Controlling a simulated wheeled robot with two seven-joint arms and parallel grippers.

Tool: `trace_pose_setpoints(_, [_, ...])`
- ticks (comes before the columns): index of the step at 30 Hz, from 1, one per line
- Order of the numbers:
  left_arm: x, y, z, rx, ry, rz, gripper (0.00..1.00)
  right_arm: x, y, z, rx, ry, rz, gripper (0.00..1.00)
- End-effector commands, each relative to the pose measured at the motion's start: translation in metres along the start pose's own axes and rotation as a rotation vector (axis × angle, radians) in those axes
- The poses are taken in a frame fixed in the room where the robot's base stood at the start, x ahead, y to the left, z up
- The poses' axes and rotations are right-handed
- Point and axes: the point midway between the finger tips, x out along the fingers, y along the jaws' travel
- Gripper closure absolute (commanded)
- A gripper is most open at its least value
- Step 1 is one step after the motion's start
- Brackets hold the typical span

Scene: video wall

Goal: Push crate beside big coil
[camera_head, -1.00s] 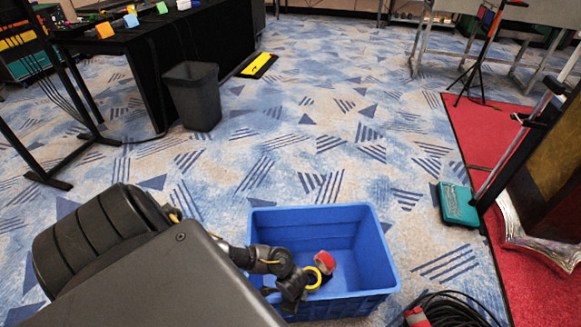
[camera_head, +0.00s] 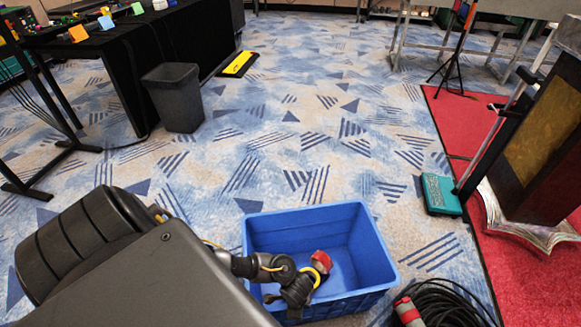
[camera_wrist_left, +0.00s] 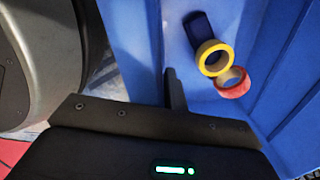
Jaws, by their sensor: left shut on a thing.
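The blue open crate (camera_head: 365,240) stands on the carpet at the bottom middle of the head view. My left gripper (camera_head: 293,296) is at its near left side, shut on the crate wall; the arm hides part of that side. In the left wrist view one dark finger (camera_wrist_left: 175,92) shows against the blue wall (camera_wrist_left: 131,40). The big coil of black cable (camera_head: 458,300), with a red and grey end, lies just right of the crate's near right corner; its lower part is cut off by the frame. My right gripper is not in view.
A yellow tape roll (camera_wrist_left: 213,57), a red tape roll (camera_wrist_left: 234,83) and a dark blue item (camera_wrist_left: 198,28) lie in the crate. A teal box (camera_head: 440,195) and a lectern (camera_head: 540,140) stand right, a bin (camera_head: 173,97) left. Carpet beyond the crate is clear.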

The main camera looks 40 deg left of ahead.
Motion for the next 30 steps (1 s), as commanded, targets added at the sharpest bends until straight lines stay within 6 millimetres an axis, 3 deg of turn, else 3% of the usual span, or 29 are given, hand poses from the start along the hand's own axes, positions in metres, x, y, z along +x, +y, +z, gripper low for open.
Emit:
trace_pose_setpoints(6, [-0.0013, 0.0078, -0.0132, 0.005, 0.009, 0.005, 1.00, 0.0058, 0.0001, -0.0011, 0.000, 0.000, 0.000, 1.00])
trace_pose_setpoints(17, [-0.0011, 0.0090, -0.0155, 0.007, 0.009, 0.005, 1.00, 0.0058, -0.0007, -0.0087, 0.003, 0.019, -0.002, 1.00])
trace_pose_setpoints(18, [-0.0011, 0.0090, -0.0155, 0.007, 0.009, 0.005, 0.86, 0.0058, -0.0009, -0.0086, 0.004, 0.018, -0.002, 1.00])
trace_pose_setpoints(23, [-0.0009, 0.0081, -0.0136, 0.003, 0.006, 0.004, 0.65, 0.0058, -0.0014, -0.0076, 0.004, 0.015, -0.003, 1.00])
trace_pose_setpoints(30, [-0.0006, 0.0074, -0.0116, -0.001, 0.002, 0.002, 0.64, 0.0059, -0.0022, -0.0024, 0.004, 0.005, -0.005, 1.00])
